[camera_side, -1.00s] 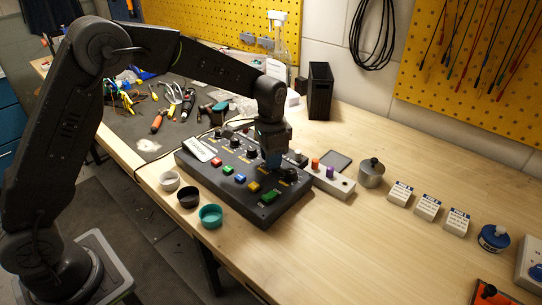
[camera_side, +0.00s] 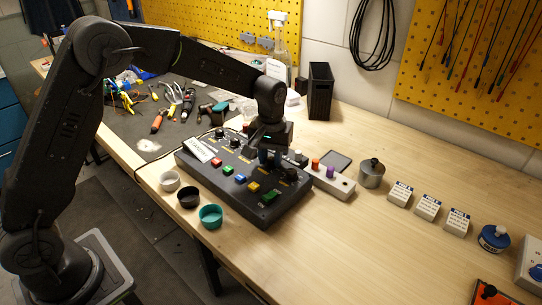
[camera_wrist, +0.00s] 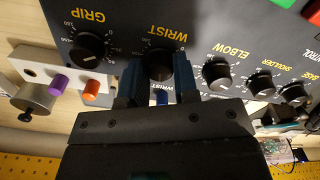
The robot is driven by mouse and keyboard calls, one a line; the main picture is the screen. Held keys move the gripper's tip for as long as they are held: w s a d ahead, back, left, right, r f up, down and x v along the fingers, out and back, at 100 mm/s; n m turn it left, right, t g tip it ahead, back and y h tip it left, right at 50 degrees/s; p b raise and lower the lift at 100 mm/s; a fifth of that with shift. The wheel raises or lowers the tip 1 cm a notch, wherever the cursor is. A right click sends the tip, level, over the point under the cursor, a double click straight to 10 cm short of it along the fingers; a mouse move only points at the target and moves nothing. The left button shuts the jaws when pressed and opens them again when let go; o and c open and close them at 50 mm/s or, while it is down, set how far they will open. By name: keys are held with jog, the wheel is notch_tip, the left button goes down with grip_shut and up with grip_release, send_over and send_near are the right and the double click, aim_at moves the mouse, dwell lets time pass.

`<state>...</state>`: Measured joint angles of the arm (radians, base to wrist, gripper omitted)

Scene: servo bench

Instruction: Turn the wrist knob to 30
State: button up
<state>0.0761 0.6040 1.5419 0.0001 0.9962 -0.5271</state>
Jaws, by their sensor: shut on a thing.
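The dark control panel (camera_side: 228,187) lies on the wooden bench, with a row of black knobs along its far side. In the wrist view the panel's lettering is upside down. The wrist knob (camera_wrist: 158,64) is under the WRIST label there, between the two blue fingers of my gripper (camera_wrist: 158,76), which is shut on it. Its pointer and most of its scale are hidden or too dark to read.
The grip knob (camera_wrist: 89,47) and elbow knob (camera_wrist: 217,73) stand close on either side of my fingers. A grey block with orange and purple pegs (camera_side: 333,183) is beside the panel. Three small cups, one teal (camera_side: 210,216), stand in front.

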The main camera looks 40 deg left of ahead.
aim_at(270, 159)
jog(key=n, duration=0.7)
jog(key=shift+r, duration=0.1)
jog(key=n, duration=0.4)
jog(key=shift+n, duration=1.9)
jog(key=o, duration=0.9)
jog(key=shift+o, duration=0.2)
notch_tip(270, 159, up, 14)
